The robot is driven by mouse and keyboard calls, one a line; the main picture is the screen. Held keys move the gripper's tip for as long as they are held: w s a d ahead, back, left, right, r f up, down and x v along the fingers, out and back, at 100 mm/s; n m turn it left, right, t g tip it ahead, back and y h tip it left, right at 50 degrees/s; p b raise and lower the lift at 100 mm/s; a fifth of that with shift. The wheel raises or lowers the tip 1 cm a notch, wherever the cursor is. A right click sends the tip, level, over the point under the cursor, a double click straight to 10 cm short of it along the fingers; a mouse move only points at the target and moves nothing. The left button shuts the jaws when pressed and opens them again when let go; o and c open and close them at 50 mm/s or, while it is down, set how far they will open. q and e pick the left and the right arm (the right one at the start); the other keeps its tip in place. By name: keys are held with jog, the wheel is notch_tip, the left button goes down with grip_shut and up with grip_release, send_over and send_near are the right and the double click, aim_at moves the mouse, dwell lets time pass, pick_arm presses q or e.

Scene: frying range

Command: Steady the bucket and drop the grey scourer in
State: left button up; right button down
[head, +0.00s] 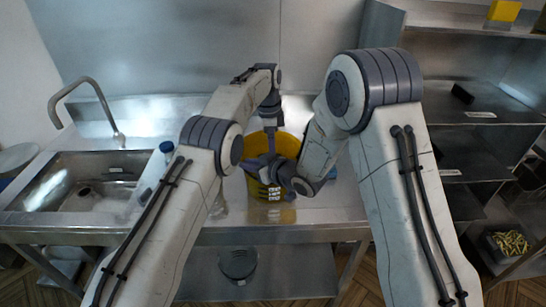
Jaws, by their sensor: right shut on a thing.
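The yellow bucket (288,147) stands on the steel counter, in the middle of the head view, with a label on its near side. My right gripper (265,172) is at the near side of the bucket and is shut, it seems on the bucket's near rim. My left gripper (270,150) points down over the bucket's opening from behind. Its fingertips are hidden behind the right gripper, so its jaws cannot be read. I cannot make out the grey scourer; the grippers cover most of the bucket's inside.
A sink (50,190) with a tap (90,84) is at the left. A white bottle (155,165) stands beside it, close to my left arm. Dark shelves (470,155) are at the right. A dark round container (238,262) is on the lower shelf.

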jog(key=shift+s+f, duration=0.15)
jog(key=shift+f, duration=0.15)
jog(key=c, duration=0.8)
grip_release()
jog(key=shift+r, duration=0.1)
jog(key=shift+s+d+r, duration=0.2)
jog(key=shift+d+r, duration=0.05)
jog(key=shift+d, duration=0.1)
jog(key=b+v, duration=0.2)
jog(key=v, duration=0.7)
jog(key=shift+s+d+r, duration=0.1)
jog(key=shift+s+d, duration=0.1)
